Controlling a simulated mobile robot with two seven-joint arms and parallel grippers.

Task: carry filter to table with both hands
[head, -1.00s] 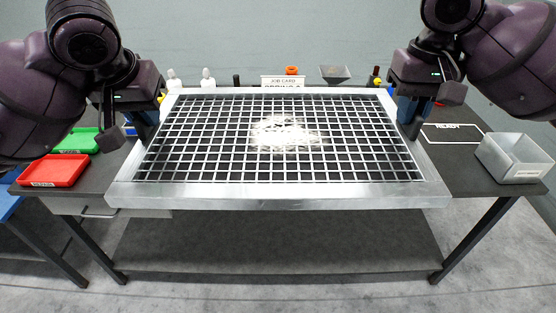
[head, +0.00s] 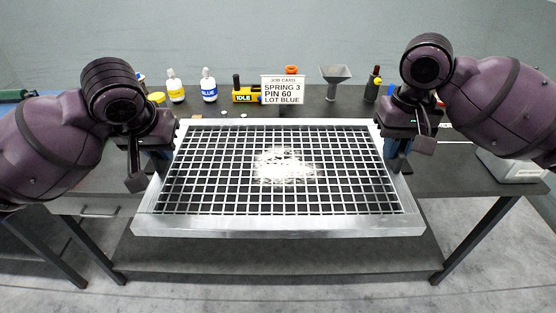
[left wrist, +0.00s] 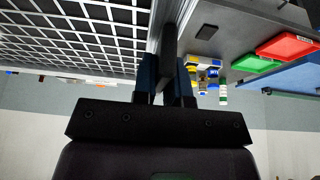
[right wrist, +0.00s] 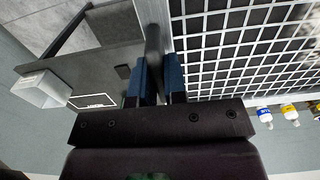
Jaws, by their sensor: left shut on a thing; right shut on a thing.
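The filter is a wide pale metal frame (head: 280,228) around a dark grid, with a white fluffy patch (head: 284,167) near its middle. It looks about level, over the table (head: 455,165), and its front rim shows below the line of the table's front edge. I cannot tell whether it touches the table. My left gripper (head: 158,165) is shut on the filter's left side; its blue fingers close around a dark bar in the left wrist view (left wrist: 167,75). My right gripper (head: 397,155) is shut on the right side, also around a dark bar in the right wrist view (right wrist: 156,75).
A grey bin (head: 515,168) is at the right. Red (left wrist: 287,46) and green trays are at the left.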

